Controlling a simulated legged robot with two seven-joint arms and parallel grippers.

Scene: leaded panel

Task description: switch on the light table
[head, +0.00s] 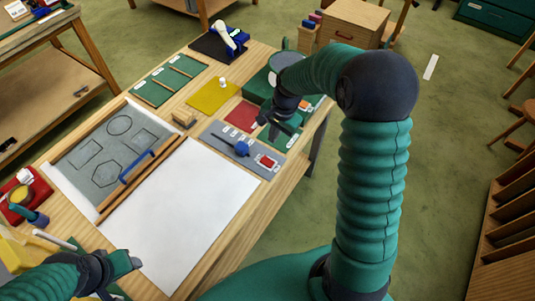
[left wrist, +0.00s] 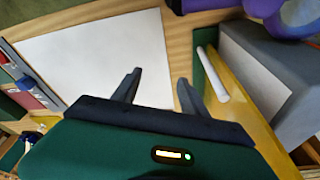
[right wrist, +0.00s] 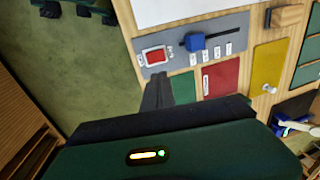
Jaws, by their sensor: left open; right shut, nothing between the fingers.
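The light table's white panel (head: 185,215) lies flat on the wooden bench; I cannot tell whether it is lit. It also shows in the left wrist view (left wrist: 95,60). Beyond its far end is a grey control plate (head: 222,134) with a red rocker switch (head: 267,161) in a white frame and a blue slider knob (head: 241,149). In the right wrist view, the switch (right wrist: 154,56) is just beyond the fingertips of my right gripper (right wrist: 158,78), which is shut and empty. My left gripper (left wrist: 160,88) is open and empty near the panel's near edge.
Red, green and yellow sheets (head: 212,95) lie beyond the control plate. A grey drawing sheet (head: 108,150) with a blue-handled tool (head: 136,166) lies left of the panel. A wooden block (head: 184,119) stands near the plate. The white panel's surface is clear.

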